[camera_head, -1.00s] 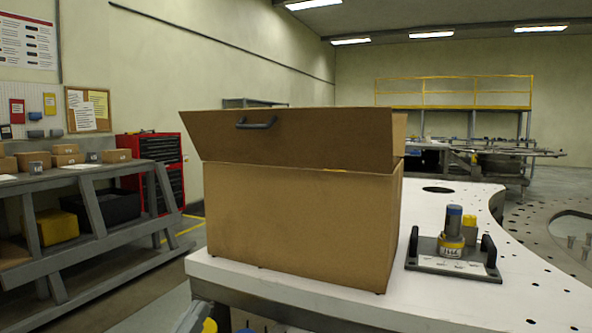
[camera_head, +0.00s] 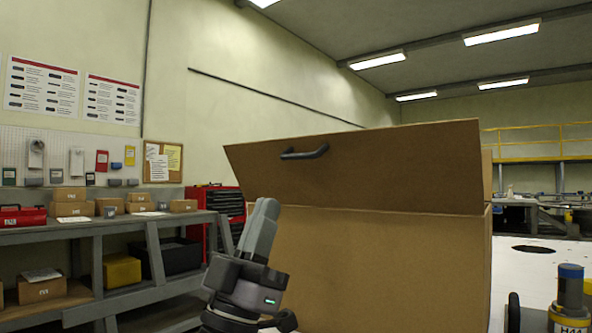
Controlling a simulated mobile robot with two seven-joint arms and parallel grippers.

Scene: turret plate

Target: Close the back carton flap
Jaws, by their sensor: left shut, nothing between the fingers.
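The brown carton (camera_head: 385,265) stands on the white plate, its lower part out of view. A wide flap (camera_head: 400,168) with a dark handle (camera_head: 305,153) stands up along its near side, leaning outward. This flap hides the carton's inside and most of what is behind; a narrow strip of cardboard (camera_head: 487,175) shows past its right edge, and I cannot tell whether it is the back flap. My left gripper (camera_head: 265,207) is shut and empty, fingers pointing up, in front of the carton's left edge and below the handle. My right gripper is not in view.
A cylindrical part with a blue top (camera_head: 570,290) stands right of the carton. The white plate (camera_head: 525,270) is bare around a dark hole. A grey workbench (camera_head: 75,229) with boxes and a red tool cabinet (camera_head: 215,205) stand at the left.

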